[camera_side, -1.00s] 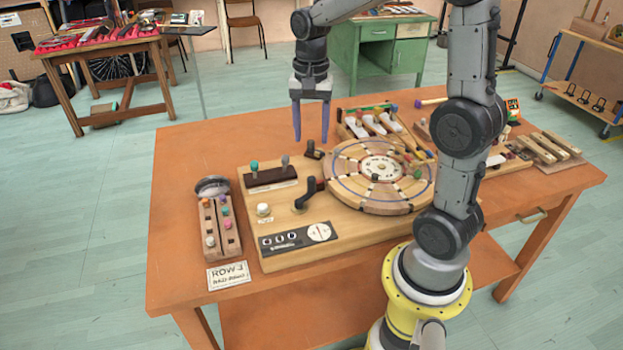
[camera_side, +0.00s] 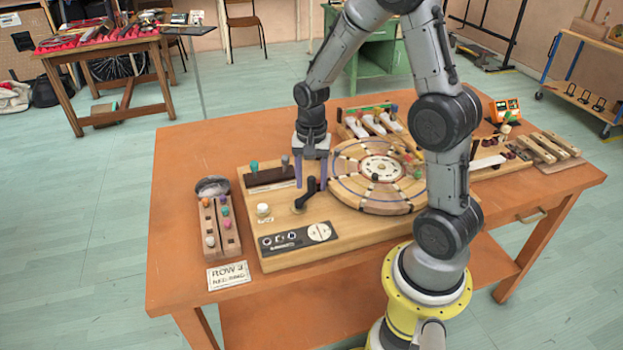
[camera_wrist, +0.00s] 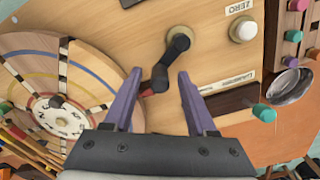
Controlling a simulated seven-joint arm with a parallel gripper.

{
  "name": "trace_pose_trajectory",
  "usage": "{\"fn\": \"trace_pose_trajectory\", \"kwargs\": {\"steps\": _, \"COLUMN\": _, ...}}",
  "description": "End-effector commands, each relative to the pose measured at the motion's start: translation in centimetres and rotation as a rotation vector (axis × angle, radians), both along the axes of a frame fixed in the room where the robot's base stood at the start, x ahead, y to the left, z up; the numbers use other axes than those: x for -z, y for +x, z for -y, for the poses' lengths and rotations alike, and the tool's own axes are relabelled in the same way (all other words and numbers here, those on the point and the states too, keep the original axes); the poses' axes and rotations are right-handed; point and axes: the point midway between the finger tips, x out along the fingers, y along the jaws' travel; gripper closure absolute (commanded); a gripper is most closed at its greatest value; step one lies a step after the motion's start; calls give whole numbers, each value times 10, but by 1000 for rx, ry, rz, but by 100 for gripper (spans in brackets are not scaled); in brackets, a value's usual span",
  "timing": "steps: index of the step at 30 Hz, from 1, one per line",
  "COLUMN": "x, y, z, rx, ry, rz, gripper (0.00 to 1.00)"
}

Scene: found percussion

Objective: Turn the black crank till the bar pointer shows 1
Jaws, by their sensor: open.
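The black crank (camera_side: 306,195) stands on the wooden board, left of the big wooden disc (camera_side: 376,205). The wrist view shows the open gripper (camera_wrist: 160,73) with that end between the fingertips; contact cannot be told. A black panel (camera_side: 280,241) with small round windows and a white dial (camera_side: 319,232) lies at the board's front; its reading is too small to tell.
A white button (camera_side: 263,209) stands left of the crank, by a ZERO label (camera_wrist: 240,8) in the wrist view. A dark strip with knobbed levers (camera_side: 270,177) lies behind. A peg rack (camera_side: 219,226) and a card (camera_side: 229,275) are left of the board. Bare table lies at far left.

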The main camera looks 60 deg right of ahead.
Motion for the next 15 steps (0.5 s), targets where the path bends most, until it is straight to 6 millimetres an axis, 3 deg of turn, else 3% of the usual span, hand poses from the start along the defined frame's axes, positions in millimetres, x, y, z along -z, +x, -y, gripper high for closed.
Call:
{"fn": "trace_pose_trajectory", "kwargs": {"steps": 7, "x": 1, "y": 0, "z": 0, "rx": 0, "ry": 0, "rz": -1, "gripper": 43}}
{"fn": "trace_pose_trajectory", "kwargs": {"steps": 15, "x": 1, "y": 0, "z": 0, "rx": 0, "ry": 0, "rz": 0, "gripper": 92}}
